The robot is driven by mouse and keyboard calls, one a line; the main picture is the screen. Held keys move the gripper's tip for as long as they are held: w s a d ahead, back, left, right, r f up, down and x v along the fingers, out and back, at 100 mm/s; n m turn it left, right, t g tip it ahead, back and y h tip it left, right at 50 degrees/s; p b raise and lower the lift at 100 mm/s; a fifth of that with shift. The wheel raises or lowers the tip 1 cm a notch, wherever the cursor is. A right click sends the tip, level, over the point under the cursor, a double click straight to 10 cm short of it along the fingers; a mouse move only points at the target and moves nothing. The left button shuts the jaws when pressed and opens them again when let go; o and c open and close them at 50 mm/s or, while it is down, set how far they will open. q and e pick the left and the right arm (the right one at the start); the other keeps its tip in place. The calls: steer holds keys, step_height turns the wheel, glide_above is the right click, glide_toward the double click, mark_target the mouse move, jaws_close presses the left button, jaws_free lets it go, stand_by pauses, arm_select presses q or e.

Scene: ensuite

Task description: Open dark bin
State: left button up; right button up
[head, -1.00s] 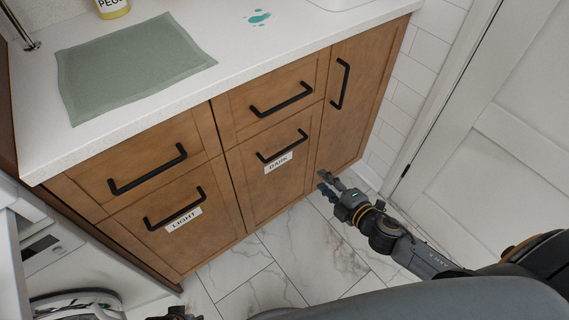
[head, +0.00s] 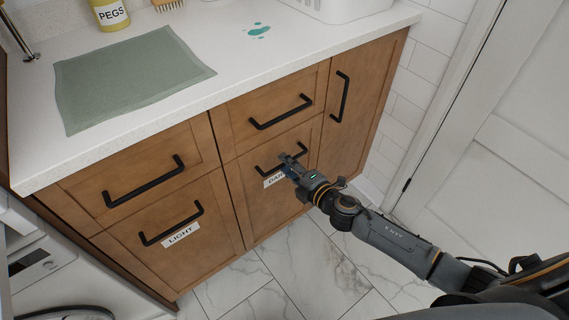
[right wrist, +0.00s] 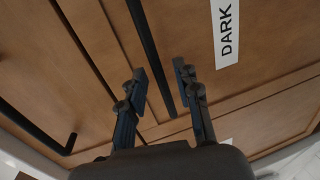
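The dark bin (head: 268,212) is a shut wooden front in the middle of the cabinet, with a partly covered DARK label (head: 271,182). Its black bar handle (head: 264,170) is partly hidden behind my right gripper (head: 289,164). In the right wrist view, my right gripper (right wrist: 162,84) is open, its two fingers on either side of the line of the black handle (right wrist: 148,45). I cannot tell whether the fingers touch it. The DARK label (right wrist: 225,32) shows to the right there. My left gripper is not in view.
The LIGHT bin (head: 205,245) is to the left, shut, with drawers above. The countertop holds a green cloth (head: 130,78), a PEGS container (head: 109,13) and a white basket (head: 345,8). A white door (head: 500,130) stands at right. Marble floor lies in front.

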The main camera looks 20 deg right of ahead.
steer(key=shift+x, duration=0.8)
jaws_close()
